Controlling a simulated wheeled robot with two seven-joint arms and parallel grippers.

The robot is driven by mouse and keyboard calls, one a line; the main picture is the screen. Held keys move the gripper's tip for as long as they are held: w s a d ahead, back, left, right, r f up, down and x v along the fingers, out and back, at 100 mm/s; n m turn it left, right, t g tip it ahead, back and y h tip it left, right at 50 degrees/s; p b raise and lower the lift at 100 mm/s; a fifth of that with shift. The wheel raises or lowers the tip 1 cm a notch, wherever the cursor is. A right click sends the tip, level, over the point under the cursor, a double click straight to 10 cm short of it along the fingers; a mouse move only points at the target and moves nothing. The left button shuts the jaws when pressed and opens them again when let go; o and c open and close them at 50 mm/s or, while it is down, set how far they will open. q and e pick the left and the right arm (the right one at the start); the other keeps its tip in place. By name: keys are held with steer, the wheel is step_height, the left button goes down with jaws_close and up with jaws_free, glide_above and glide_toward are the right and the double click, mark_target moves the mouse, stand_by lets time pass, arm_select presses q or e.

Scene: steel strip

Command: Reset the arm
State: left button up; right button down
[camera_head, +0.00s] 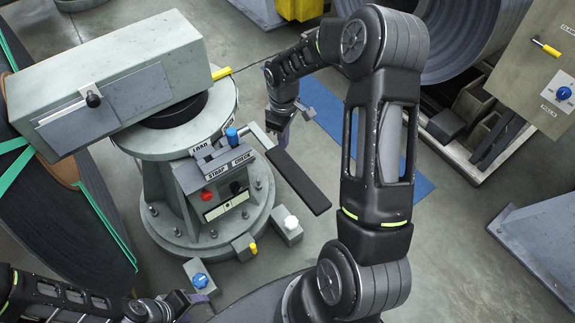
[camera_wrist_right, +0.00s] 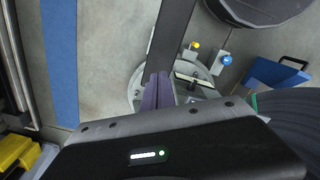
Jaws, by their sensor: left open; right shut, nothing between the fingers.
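A grey-green pedestal machine (camera_head: 160,142) stands at left centre with a long box-shaped head on top. A flat dark arm (camera_head: 298,180) sticks out from its right side, beyond a light bracket, over the floor. The dark arm shows in the right wrist view (camera_wrist_right: 172,35), running up from beside the fingers. My right gripper (camera_head: 284,138) has its purple fingers near the bracket end of the arm. The fingers (camera_wrist_right: 158,90) are together and empty; whether they touch the arm I cannot tell. My left gripper (camera_head: 200,298) is open, low near the blue-knobbed block.
The pedestal bears a panel (camera_head: 226,203) with a red button, and a blue-topped lever (camera_head: 232,137). Small blocks with a blue knob (camera_head: 200,281) and a white knob (camera_head: 291,222) stand around its base. A large strip coil (camera_head: 60,215) is at left.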

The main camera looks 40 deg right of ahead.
steer(key=s+a+f+m+y, duration=0.1)
steer(key=s+a+f+y, duration=0.15)
steer(key=a+f, duration=0.45)
steer(key=s+a+f+m+y, duration=0.1)
steer(key=s+a+f, duration=0.2)
steer(key=a, duration=0.7)
steer(key=s+a+f+m, duration=0.2)
steer(key=s+a, duration=0.4)
steer(key=s, duration=0.1)
steer(key=s+a+f+m, duration=0.2)
steer(key=s+a+m, duration=0.1)
steer(key=s+a, duration=0.3)
steer(key=shift+s+a+f+m+t+y+p, duration=0.3)
steer(key=shift+s+a+f+t+y+p, duration=0.1)
steer(key=shift+s, duration=0.75)
steer(key=shift+d, duration=0.15)
